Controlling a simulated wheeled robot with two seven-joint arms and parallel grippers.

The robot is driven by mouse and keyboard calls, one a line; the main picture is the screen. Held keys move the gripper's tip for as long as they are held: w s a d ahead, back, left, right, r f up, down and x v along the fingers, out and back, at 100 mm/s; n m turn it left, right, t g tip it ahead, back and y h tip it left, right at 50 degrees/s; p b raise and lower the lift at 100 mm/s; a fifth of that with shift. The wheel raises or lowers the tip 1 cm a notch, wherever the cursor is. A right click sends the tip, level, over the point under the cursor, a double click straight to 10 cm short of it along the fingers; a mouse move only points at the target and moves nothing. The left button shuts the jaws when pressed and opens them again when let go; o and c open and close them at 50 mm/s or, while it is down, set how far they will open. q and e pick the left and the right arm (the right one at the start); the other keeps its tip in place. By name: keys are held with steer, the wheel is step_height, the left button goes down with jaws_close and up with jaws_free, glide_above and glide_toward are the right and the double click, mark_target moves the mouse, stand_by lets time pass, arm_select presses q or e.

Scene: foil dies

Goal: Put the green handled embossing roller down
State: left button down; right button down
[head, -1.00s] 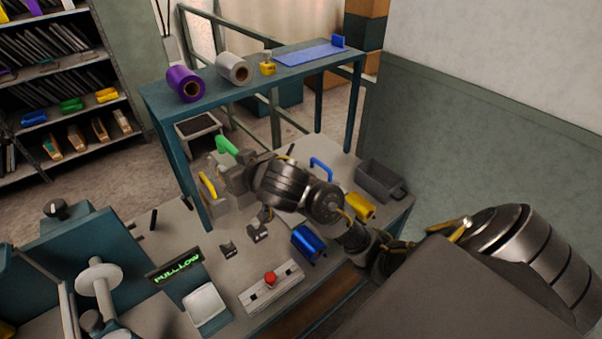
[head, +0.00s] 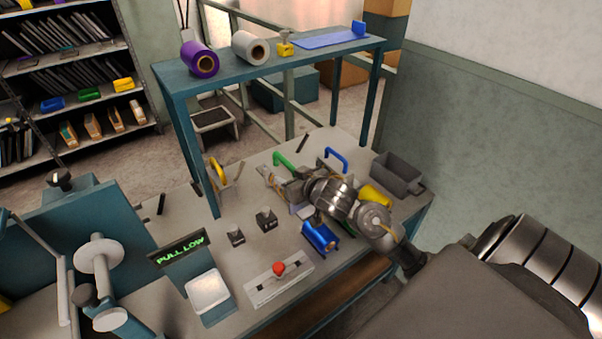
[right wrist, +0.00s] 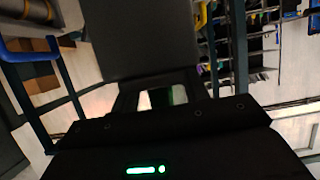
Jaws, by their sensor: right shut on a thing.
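The green handle (head: 285,160) of the embossing roller shows in the head view at my right gripper (head: 270,174), between a yellow handle (head: 217,170) and a blue handle (head: 337,158). My right gripper is shut on the green handled roller. My gripper and arm hide most of the roller below the handle. I cannot tell whether it touches the table. In the right wrist view, my dark gripper fills the middle, and a bit of green (right wrist: 179,94) shows through a gap in it. My left gripper is not in view.
The blue roll (head: 320,237), yellow roll (head: 375,196) and grey bin (head: 397,175) stand close to my right arm. A raised teal shelf (head: 270,66) spans the back of the table. A red-button box (head: 279,283) is at the front.

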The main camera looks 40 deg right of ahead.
steer(key=w+d+f, duration=0.2)
steer(key=d+f, duration=0.1)
steer(key=f, duration=0.1)
steer(key=w+d+f, duration=0.1)
steer(key=d+f, duration=0.2)
steer(key=d, duration=0.1)
steer(key=w+d+f+p, duration=0.1)
steer(key=w+d+f, duration=0.1)
steer(key=d+f, duration=0.1)
steer(key=shift+w+d+f, duration=0.15)
steer(key=shift+d+f, duration=0.05)
steer(key=shift+f, duration=0.25)
steer(key=shift+w+d+f, duration=0.15)
steer(key=shift+f, duration=0.25)
steer(key=shift+f, duration=0.1)
steer(key=c, duration=1.1)
jaws_free()
steer(key=shift+f, duration=0.2)
steer(key=o, duration=0.4)
steer(key=shift+s, duration=0.1)
steer(key=shift+r, duration=0.1)
steer(key=v, duration=1.2)
steer(key=shift+r, duration=0.1)
